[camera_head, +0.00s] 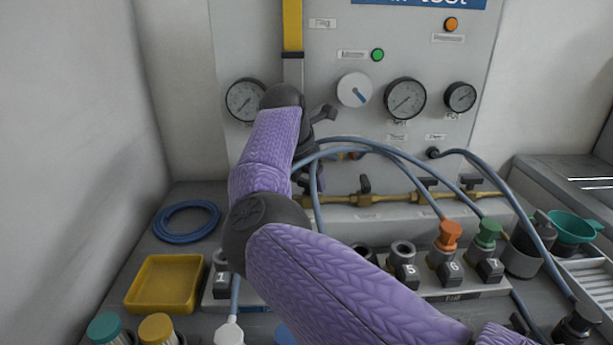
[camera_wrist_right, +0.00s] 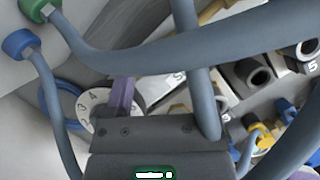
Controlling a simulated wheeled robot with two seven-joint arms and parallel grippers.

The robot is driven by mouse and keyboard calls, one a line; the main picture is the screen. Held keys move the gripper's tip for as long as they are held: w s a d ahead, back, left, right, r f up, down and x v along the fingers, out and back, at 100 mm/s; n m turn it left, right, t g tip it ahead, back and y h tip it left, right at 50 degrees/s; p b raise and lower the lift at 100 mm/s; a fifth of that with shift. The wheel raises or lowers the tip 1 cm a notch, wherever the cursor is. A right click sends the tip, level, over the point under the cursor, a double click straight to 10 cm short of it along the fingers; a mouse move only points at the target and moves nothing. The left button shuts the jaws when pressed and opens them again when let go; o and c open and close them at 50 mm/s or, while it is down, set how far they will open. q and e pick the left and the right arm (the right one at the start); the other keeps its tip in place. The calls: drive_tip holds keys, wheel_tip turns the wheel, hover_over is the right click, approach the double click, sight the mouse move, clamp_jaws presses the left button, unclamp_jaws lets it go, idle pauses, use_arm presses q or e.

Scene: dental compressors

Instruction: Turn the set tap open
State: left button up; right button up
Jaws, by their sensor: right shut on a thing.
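A brass pipe (camera_head: 400,197) runs along the foot of the grey panel and carries several taps with dark handles, one of them a black tap handle (camera_head: 365,184) near its middle. My right arm reaches up from the lower right to the pipe's left end. My right gripper (camera_head: 306,150) is there, shut on what seems to be a tap handle, mostly hidden behind my wrist and blue hoses. The body of my right gripper (camera_wrist_right: 145,135) fills the bottom of the right wrist view; the held part cannot be made out there. My left gripper is not in view.
Blue hoses (camera_head: 400,160) arch close around my right gripper. The panel holds gauges (camera_head: 405,98) and a white knob (camera_head: 354,90). Below are a numbered socket block (camera_head: 450,292), orange and green plugs, a yellow tray (camera_head: 166,284) and a coiled blue hose (camera_head: 187,206).

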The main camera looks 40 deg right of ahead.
drive_tip(key=shift+r+n+t+p, duration=0.25)
drive_tip(key=shift+n+t+p, duration=0.05)
drive_tip(key=shift+n+p, duration=0.6)
drive_tip(key=shift+s+n+t+p, duration=0.1)
drive_tip(key=shift+n+t+p, duration=0.2)
drive_tip(key=shift+n+p, duration=0.4)
drive_tip(key=shift+n+t+y+p, duration=0.3)
drive_tip(key=shift+n+t+p, duration=0.1)
drive_tip(key=shift+n+p, duration=0.6)
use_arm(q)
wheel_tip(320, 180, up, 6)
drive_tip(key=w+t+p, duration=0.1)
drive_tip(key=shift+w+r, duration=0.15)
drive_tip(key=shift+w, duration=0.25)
use_arm(e)
drive_tip(key=shift+s+d+f+n+t+y, duration=0.15)
drive_tip(key=shift+n+t+y, duration=0.15)
drive_tip(key=shift+n, duration=0.7)
